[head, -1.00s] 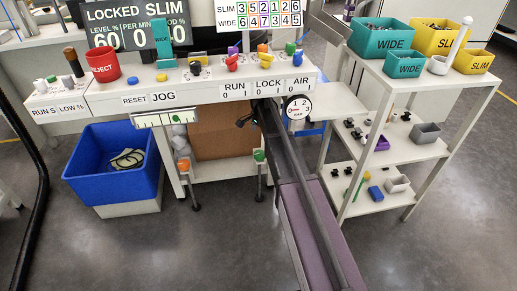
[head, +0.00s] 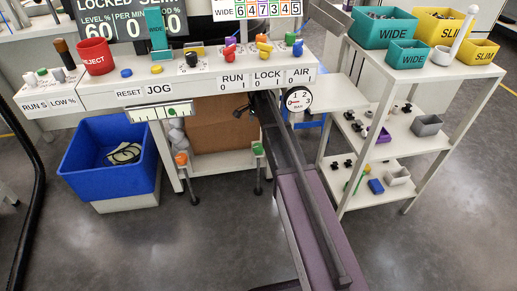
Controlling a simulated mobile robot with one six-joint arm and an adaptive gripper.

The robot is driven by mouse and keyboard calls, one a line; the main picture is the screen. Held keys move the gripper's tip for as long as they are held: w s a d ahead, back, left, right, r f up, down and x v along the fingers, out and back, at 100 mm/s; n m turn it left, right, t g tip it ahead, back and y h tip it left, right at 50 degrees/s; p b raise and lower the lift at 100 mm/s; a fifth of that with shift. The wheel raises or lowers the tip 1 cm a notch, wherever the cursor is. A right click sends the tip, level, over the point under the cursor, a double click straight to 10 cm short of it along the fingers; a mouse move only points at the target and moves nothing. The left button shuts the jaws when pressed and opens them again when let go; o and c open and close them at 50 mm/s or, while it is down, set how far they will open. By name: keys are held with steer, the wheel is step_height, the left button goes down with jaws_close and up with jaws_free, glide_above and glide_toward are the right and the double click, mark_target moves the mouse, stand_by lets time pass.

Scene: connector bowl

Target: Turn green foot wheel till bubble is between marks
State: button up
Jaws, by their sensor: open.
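The green foot wheel (head: 258,150) sits on the bench's right front leg, low under the front panel. The level gauge (head: 160,112) is a white strip with dark marks on the bench front. Its green bubble (head: 172,111) lies right of the strip's middle; the marks are too small to tell exactly where it stands between them.
An orange foot wheel (head: 181,159) is on the left leg. A blue bin (head: 85,165) stands left on the floor. A brown box (head: 215,125) is behind the legs. A white shelf cart (head: 350,112) stands right, close to my arm. The floor before the bench is mostly clear.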

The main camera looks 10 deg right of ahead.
mark_target(257, 146)
steer(key=shift+f+b, duration=6.3)
steer(key=shift+f, duration=0.25)
steer(key=c, duration=1.1)
